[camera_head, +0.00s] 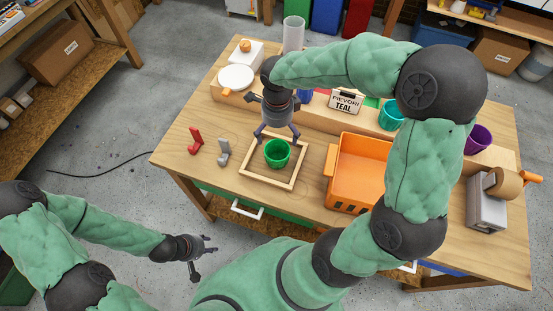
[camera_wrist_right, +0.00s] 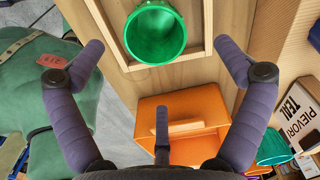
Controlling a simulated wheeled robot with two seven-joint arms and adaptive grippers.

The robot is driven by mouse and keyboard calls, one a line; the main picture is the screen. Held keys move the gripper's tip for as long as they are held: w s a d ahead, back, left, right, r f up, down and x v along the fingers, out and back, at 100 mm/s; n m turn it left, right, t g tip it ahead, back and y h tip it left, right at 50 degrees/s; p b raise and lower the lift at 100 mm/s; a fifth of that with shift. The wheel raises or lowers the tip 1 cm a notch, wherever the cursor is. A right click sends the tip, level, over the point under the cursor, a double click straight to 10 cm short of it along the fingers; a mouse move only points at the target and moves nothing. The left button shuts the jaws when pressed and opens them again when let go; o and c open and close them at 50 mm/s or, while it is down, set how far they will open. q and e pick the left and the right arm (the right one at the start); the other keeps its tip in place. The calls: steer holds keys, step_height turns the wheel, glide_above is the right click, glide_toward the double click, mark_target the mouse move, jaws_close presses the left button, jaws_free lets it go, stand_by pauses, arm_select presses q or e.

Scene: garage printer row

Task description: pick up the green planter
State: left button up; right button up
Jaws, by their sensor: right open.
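The green planter (camera_head: 277,152) stands upright inside a square wooden frame (camera_head: 267,179) on the workbench. It looks empty from above. In the right wrist view the planter (camera_wrist_right: 155,35) shows at the top middle, beyond my spread fingers. My right gripper (camera_head: 279,131) is open and empty, pointing down above the planter and toward its far side. Its fingers (camera_wrist_right: 160,50) are spread wide in the wrist view and do not hold the planter. My left gripper (camera_head: 206,259) is open and empty, off the bench's front left.
An orange bin (camera_head: 345,168) stands right of the frame. A red piece (camera_head: 195,140) and a grey piece (camera_head: 223,151) stand left. Behind are a sign reading TEAL (camera_head: 345,101), a teal cup (camera_head: 391,116) and a purple cup (camera_head: 478,138). A tape dispenser (camera_head: 487,208) is far right.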

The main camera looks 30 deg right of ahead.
steer(key=b, duration=0.2)
glide_toward(277, 154)
steer(key=shift+s+a+f, duration=0.2)
steer(key=shift+s, duration=0.2)
steer(key=shift+s+a+f, duration=0.15)
steer(key=shift+s+f, duration=0.05)
steer(key=shift+s, duration=0.15)
steer(key=f, duration=0.1)
steer(key=f+b, duration=0.1)
steer(key=f, duration=0.1)
steer(key=f+b, duration=0.1)
steer(key=shift+s+a+f, duration=0.2)
steer(key=shift+s+f, duration=0.1)
steer(key=shift+s, duration=0.05)
steer(key=shift+f, duration=0.35)
steer(key=shift+r, duration=0.1)
steer(key=c, duration=1.2)
